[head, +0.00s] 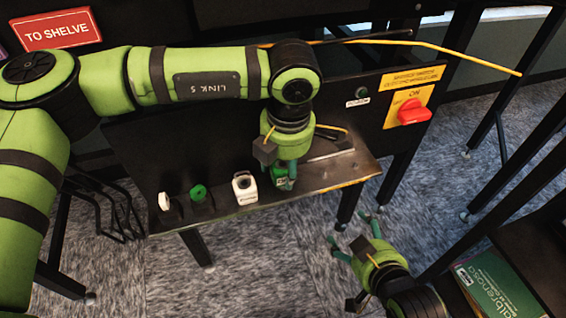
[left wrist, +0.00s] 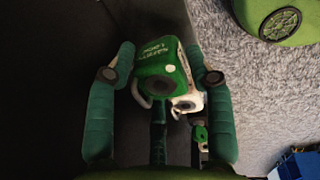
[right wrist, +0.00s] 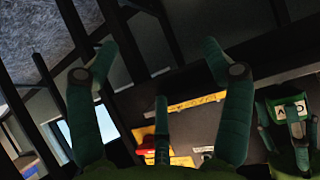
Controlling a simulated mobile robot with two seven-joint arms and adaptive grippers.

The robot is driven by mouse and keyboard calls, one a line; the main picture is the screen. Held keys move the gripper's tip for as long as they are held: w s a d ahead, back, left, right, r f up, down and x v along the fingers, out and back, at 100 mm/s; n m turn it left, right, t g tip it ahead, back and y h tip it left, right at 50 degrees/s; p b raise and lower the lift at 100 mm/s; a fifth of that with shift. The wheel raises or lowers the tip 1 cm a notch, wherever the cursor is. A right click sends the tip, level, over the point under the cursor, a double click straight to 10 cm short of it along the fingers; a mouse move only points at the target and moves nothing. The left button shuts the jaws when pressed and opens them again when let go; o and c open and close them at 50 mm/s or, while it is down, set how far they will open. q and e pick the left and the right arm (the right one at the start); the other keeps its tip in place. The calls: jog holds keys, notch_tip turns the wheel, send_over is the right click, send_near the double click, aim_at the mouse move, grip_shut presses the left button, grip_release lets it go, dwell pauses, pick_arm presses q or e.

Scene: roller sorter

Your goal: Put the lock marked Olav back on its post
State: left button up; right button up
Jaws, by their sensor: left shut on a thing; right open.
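My left gripper (head: 288,172) is shut on a green lock (head: 280,175) low over the right half of the metal ledge. In the left wrist view the green lock (left wrist: 160,68) sits between the fingers, with pale writing on it that I cannot read surely and a metal shackle. A white lock (head: 245,188) stands on the ledge just left of it. A green lock-like piece (head: 198,193) and a small white one (head: 165,201) are further left. I cannot make out the name Olav on any. The post under the held lock is hidden. My right gripper (head: 357,235) is open and empty, in front of the ledge.
The worn metal ledge (head: 330,175) has bare room at its right end. Behind it, a black panel carries a red rotary switch (head: 413,112) on a yellow plate. Dark frame legs and a green book (head: 498,285) are at right.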

pick_arm(q)
jog(key=shift+f+b, duration=0.3)
jog(key=shift+b, duration=0.05)
jog(key=shift+f, duration=0.15)
jog(key=shift+f+b, duration=0.2)
jog(key=shift+b, duration=0.1)
pick_arm(e)
jog(key=shift+w+a+r+n+t+y, duration=0.2)
jog(key=shift+w+a+r+t, duration=0.4)
jog(key=shift+r, duration=0.55)
jog(key=shift+w+a+r+n+t+y, duration=0.1)
jog(key=shift+w+a+r+t+y, duration=0.25)
jog(key=shift+r+t, duration=0.6)
jog(key=shift+w+a+r+n+t+y, duration=0.1)
jog(key=shift+w+a+r+t+y, duration=0.35)
jog(key=shift+r, duration=0.85)
pick_arm(q)
jog(key=shift+f+b, duration=0.25)
jog(key=shift+b, duration=0.05)
jog(key=shift+f, duration=0.25)
pick_arm(e)
notch_tip(320, 180, up, 6)
jog(key=a+t+y, duration=0.1)
jog(key=a+t, duration=0.1)
jog(key=t, duration=0.1)
jog(key=shift+w+r+n+t+y, duration=0.2)
jog(key=shift+n+t+y, duration=0.1)
jog(key=shift+t, duration=0.1)
jog(key=shift+r, duration=0.1)
